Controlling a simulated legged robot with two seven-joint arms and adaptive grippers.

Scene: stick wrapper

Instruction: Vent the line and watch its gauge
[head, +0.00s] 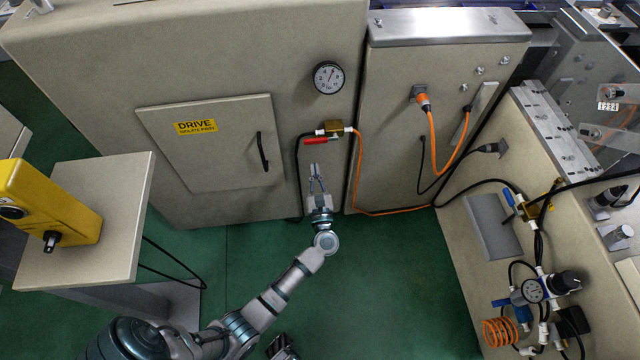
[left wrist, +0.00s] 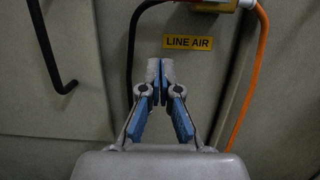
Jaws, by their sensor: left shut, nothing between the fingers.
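The round white gauge (head: 328,77) is on the beige cabinet's front; its needle points up and slightly right, and its numbers are too small to read. Below it is a brass valve (head: 334,127) with a red lever (head: 316,141) lying level and pointing left. A black hose and an orange hose join it. My left gripper (head: 316,170) is shut and empty, just below the lever and apart from it. In the left wrist view, the closed fingertips (left wrist: 160,72) are below a yellow LINE AIR label (left wrist: 188,43); the valve (left wrist: 212,6) is cut off at the top.
A door with a black handle (head: 262,152) and DRIVE label (head: 196,127) is left of the valve. A yellow device (head: 48,205) stands on a pedestal at left. Another valve with blue lever (head: 509,198) and a second gauge (head: 532,291) are at right.

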